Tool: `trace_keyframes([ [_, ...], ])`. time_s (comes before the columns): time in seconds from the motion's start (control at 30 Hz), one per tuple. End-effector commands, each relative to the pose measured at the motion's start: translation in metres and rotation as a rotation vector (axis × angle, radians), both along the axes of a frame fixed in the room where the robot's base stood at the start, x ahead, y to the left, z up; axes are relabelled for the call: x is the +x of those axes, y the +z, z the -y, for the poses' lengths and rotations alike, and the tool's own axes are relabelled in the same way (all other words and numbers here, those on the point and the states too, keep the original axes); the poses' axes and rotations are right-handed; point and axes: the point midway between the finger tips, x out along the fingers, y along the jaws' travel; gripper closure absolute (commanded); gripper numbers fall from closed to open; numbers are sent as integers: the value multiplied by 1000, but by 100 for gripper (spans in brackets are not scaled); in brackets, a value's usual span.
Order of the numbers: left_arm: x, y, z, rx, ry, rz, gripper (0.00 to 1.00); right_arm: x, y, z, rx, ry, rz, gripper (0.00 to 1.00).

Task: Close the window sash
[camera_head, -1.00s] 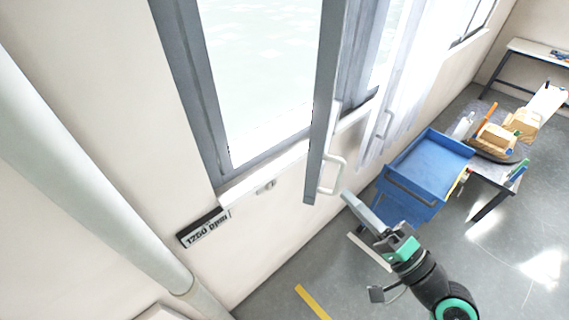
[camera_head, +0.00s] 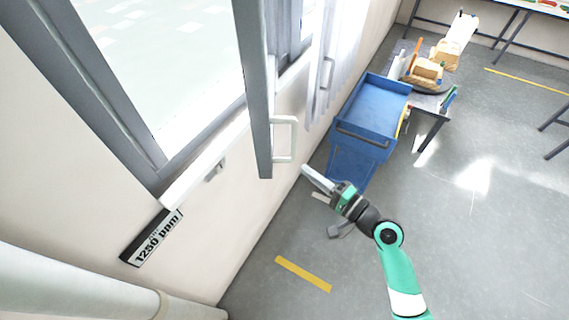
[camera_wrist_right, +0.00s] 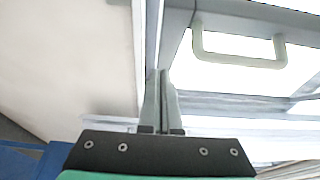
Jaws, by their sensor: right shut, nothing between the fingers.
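The window sash (camera_head: 258,110) is a grey-framed panel that stands swung out from the wall, open, at the upper middle of the head view. A white handle (camera_head: 291,139) sits on its right face near the lower end. The handle also shows at the upper right of the right wrist view (camera_wrist_right: 240,58). My right gripper (camera_head: 307,170) is shut and empty, just right of and below the sash's lower end in the head view. In the right wrist view its fingertips (camera_wrist_right: 163,74) point toward the sash's edge; I cannot tell whether they touch. My left gripper is not in view.
A blue cart (camera_head: 368,108) stands close behind my right gripper, by the wall. A table with wooden blocks (camera_head: 425,72) is beyond it. A sign reading 1250 ppm (camera_head: 152,238) is on the wall.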

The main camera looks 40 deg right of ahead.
Motion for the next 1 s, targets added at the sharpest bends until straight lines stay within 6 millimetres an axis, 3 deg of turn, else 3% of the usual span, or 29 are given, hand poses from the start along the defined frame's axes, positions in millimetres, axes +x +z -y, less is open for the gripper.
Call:
trace_keyframes([
  [0.17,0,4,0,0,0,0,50,39,2,-3,-2,3,1,100],
  [0.37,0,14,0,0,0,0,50,58,2,-26,-1,4,-1,100],
  [1.0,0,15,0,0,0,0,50,63,0,-32,-1,-1,0,100],
])
